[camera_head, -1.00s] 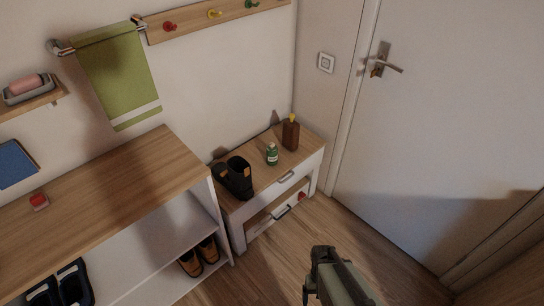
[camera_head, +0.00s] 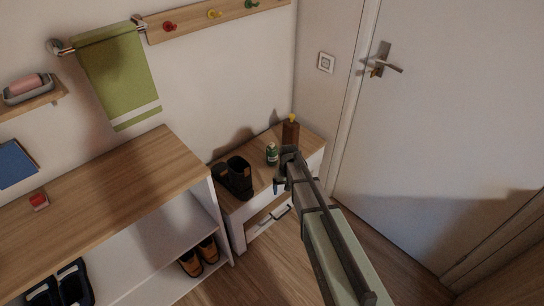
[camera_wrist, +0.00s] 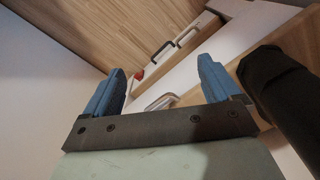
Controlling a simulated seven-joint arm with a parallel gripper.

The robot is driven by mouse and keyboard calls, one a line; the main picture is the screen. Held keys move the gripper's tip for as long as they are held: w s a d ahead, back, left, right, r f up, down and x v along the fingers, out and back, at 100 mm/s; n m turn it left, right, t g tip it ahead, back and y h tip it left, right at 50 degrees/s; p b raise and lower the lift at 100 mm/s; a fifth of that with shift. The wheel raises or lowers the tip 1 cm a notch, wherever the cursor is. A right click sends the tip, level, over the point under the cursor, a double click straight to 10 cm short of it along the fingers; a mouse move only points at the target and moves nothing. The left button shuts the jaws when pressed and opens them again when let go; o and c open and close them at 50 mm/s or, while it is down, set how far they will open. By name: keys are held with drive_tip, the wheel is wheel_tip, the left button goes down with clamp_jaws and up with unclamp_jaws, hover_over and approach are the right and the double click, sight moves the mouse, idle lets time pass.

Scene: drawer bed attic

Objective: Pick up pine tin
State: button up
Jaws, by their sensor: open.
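The pine tin, a small dark green tin with a pale label (camera_head: 271,154), stands upright on the small wooden-topped cabinet (camera_head: 254,181). It is between the black boots and a brown bottle in the head view. My gripper (camera_head: 281,186) is in front of the cabinet, close to the tin in the picture but apart from it. In the wrist view my gripper's blue fingers (camera_wrist: 162,75) are spread with nothing between them. The tin does not show in the wrist view.
Black boots (camera_head: 234,178) stand left of the tin, and the brown bottle (camera_head: 290,132) with a yellow top stands behind right. In the wrist view a drawer handle (camera_wrist: 161,102) and a dark boot (camera_wrist: 284,95) are near the fingers. A shelf unit (camera_head: 120,190) is left; the door (camera_head: 450,110) is right.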

drive_tip(key=w+a+r+m, duration=0.1)
drive_tip(key=w+a+r, duration=0.1)
drive_tip(key=w+r, duration=0.3)
drive_tip(key=w+a+r+m+t, duration=0.1)
drive_tip(key=w+a+r, duration=0.15)
drive_tip(key=w, duration=0.55)
drive_tip(key=w+a+r+m, duration=0.1)
drive_tip(key=w+a+r, duration=0.1)
drive_tip(key=w+r, duration=0.35)
drive_tip(key=m+g, duration=0.1)
drive_tip(key=m, duration=1.2)
hover_over(272, 148)
drive_tip(key=f, duration=0.9)
drive_tip(key=shift+w+a, duration=0.15)
drive_tip(key=shift+a, duration=0.1)
drive_tip(key=shift+w+d+f, duration=0.15)
drive_tip(key=shift+f, duration=2.5)
drive_tip(key=shift+c, duration=0.4)
drive_tip(key=c, duration=1.1)
